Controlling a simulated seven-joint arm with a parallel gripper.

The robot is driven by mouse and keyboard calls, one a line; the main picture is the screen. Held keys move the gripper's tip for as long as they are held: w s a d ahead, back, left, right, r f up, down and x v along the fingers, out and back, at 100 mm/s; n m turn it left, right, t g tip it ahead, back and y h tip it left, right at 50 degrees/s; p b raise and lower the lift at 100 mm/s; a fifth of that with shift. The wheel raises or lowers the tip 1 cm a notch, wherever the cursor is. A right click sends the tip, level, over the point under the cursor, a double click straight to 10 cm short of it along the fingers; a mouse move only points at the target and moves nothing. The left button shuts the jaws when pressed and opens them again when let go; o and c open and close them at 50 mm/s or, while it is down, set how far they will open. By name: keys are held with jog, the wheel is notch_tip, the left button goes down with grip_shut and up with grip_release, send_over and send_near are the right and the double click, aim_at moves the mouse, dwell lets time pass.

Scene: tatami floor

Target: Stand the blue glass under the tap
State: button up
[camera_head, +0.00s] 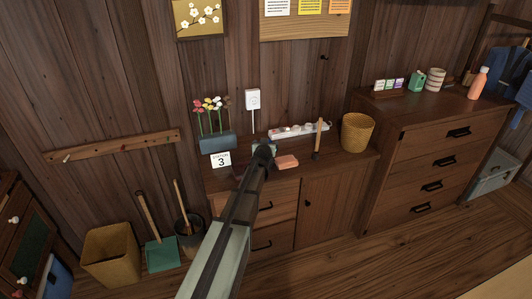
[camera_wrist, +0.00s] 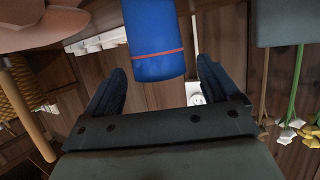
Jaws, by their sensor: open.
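In the wrist view, a blue cylinder with a thin red band, which I take for the blue glass (camera_wrist: 156,38), shows between and beyond the two dark fingers of my gripper (camera_wrist: 160,66). The fingers are spread, with a gap on each side of it. The wrist picture is upside down, with flowers hanging downward. In the head view, my gripper (camera_head: 264,152) is over the low cabinet top, and my arm hides the glass there. I cannot make out a tap in either view.
On the low cabinet (camera_head: 335,200) stand a flower planter (camera_head: 217,142), a "3" card (camera_head: 220,160), a pinkish block (camera_head: 287,161), an upright wooden stick (camera_head: 319,140), a power strip (camera_head: 300,130) and a wicker basket (camera_head: 357,132). A taller chest (camera_head: 425,170) is at right.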

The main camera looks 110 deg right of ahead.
jog(key=x, duration=0.2)
jog(key=shift+s+d+f, duration=0.1)
jog(key=shift+d, duration=0.15)
jog(key=c, duration=1.2)
jog(key=shift+c, duration=0.2)
